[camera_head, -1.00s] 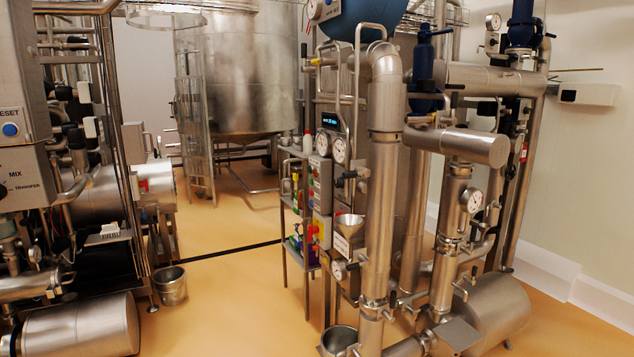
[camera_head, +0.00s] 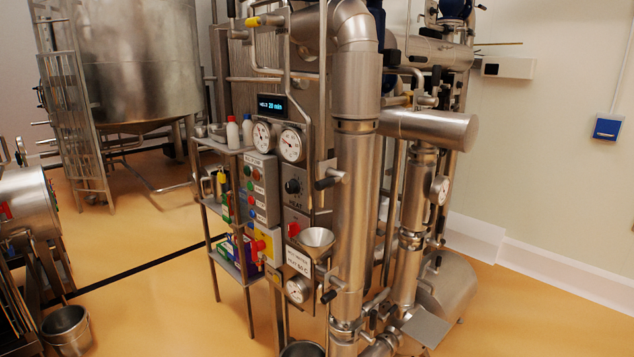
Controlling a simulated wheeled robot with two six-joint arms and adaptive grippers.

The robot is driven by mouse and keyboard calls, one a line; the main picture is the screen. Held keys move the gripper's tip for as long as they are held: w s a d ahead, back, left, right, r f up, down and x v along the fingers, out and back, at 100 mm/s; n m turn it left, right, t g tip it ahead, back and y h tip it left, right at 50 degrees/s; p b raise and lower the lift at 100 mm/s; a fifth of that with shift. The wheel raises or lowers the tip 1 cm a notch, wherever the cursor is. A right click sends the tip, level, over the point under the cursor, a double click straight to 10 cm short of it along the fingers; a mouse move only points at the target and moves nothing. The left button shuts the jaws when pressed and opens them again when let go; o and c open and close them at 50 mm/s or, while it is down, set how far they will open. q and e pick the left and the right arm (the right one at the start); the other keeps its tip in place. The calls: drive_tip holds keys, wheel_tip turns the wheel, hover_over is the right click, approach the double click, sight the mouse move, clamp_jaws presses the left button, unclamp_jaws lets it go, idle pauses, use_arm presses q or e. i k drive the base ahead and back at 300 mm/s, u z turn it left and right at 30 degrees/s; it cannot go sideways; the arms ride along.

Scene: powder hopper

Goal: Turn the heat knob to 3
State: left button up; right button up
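The heat knob (camera_head: 292,186) is a dark round knob on a grey panel (camera_head: 296,222), left of the thick vertical steel pipe. The word HEAT shows just below it. Its pointer setting is too small to read. Neither of my grippers shows in the head view.
A box of coloured buttons (camera_head: 257,190) is left of the knob. A lever handle (camera_head: 330,179) and a steel funnel (camera_head: 315,238) stick out near it. Two gauges (camera_head: 291,145) and a lit display (camera_head: 272,105) sit above. Open yellow floor (camera_head: 170,300) lies in front, left of the shelf.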

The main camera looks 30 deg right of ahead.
sight(291, 188)
drive_tip(key=z, duration=0.7)
drive_tip(key=i, duration=0.75)
drive_tip(key=z, duration=1.15)
drive_tip(key=i, duration=0.2)
drive_tip(key=z, duration=0.1)
